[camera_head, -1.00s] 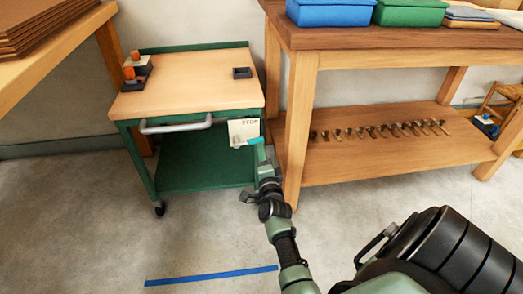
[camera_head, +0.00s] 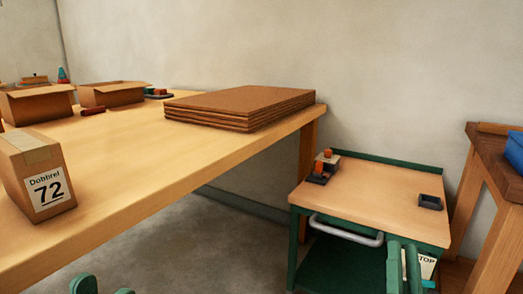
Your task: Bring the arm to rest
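My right gripper (camera_head: 403,268) shows at the lower right as two upright green finger-like parts in front of the cart. The gap between them looks narrow, and whether they are open or shut is unclear. I see nothing held there. Small green parts (camera_head: 84,285) of mine poke in at the bottom left edge. They seem to belong to my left arm, and the state of that gripper cannot be made out. Most of both arms is out of view.
A green cart (camera_head: 365,205) with a wooden top carries small dark blocks with orange parts and a dark tray (camera_head: 430,202). The long table (camera_head: 150,160) holds brown sheets (camera_head: 240,105) and boxes (camera_head: 38,170). A workbench (camera_head: 480,165) stands right.

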